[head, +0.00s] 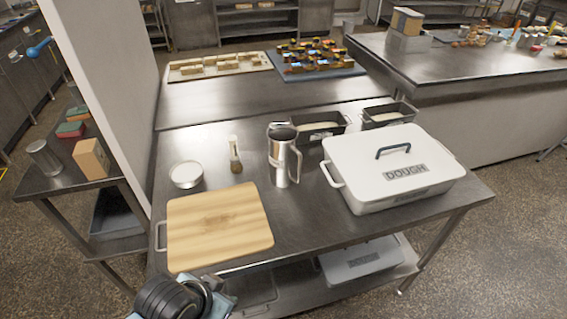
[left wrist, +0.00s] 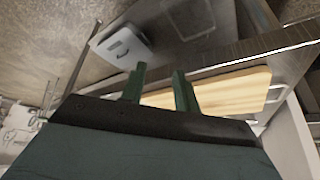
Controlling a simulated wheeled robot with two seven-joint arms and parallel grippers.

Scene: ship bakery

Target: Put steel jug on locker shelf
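The steel jug (head: 284,160) stands upright on the steel worktable, behind the wooden board and left of the white dough box. Its handle faces right. My left arm comes in at the bottom of the head view, in front of the table's near edge, well short of the jug. In the left wrist view my left gripper (left wrist: 159,72) has its two green fingers apart with nothing held between them. The jug cannot be made out in that view. My right gripper is not in view. I cannot identify a locker shelf for certain.
A wooden board (head: 220,225), a white bowl (head: 186,175), a brush (head: 235,160) and a white dough box (head: 389,170) stand around the jug. Black tins (head: 318,140) are close behind it. A low shelf (head: 300,291) runs under the table. A side table (head: 62,185) stands left.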

